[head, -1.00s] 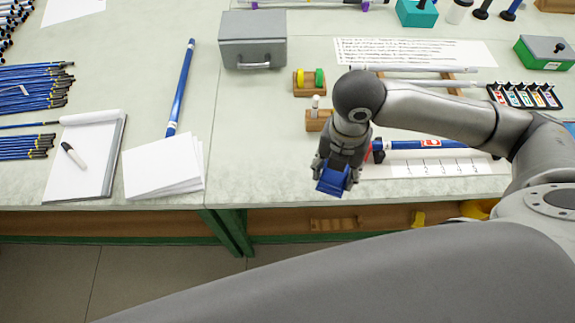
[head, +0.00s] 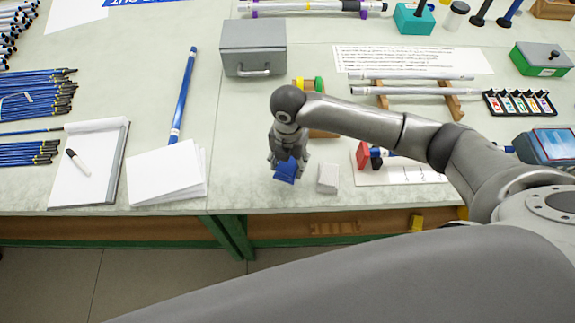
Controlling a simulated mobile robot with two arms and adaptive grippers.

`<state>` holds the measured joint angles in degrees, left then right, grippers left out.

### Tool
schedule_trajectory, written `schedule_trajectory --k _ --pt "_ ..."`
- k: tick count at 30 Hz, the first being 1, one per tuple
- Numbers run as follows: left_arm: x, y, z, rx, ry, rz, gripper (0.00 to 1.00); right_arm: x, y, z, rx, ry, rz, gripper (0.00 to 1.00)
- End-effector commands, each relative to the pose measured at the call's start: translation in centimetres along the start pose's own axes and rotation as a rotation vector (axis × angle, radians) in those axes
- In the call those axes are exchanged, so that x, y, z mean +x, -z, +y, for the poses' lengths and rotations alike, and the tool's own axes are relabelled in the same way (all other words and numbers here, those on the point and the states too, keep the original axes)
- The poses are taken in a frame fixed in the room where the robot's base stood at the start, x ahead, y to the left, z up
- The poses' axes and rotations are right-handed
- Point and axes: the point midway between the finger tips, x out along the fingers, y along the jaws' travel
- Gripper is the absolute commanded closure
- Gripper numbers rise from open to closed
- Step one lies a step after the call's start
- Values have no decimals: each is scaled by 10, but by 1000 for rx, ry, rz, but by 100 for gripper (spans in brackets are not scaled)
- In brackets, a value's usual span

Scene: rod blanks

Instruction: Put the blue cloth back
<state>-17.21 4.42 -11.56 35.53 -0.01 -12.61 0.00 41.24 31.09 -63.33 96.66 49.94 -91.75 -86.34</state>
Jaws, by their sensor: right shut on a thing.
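My right gripper (head: 287,158) is shut on the blue cloth (head: 286,171), a small folded blue piece. It holds the cloth near the front part of the bench, left of a small pale block (head: 327,178). Whether the cloth touches the bench top cannot be told. My left gripper is not in view.
A grey metal box (head: 253,48) stands behind the gripper. White sheets (head: 166,173) and a notepad (head: 89,165) lie to the left. A red block (head: 362,155) and a marked white strip (head: 405,174) lie to the right. The bench between sheets and gripper is clear.

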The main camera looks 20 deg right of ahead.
Motion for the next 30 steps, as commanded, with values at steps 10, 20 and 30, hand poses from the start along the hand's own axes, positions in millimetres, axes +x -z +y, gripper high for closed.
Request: schedule_trajectory --k 10,20,30 --pt "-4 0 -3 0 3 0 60 36 -2 4 -1 2 -1 71" --pt "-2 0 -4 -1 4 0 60 39 -2 4 -1 1 -1 71" --pt "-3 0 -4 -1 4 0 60 40 -2 4 -1 0 -1 27"
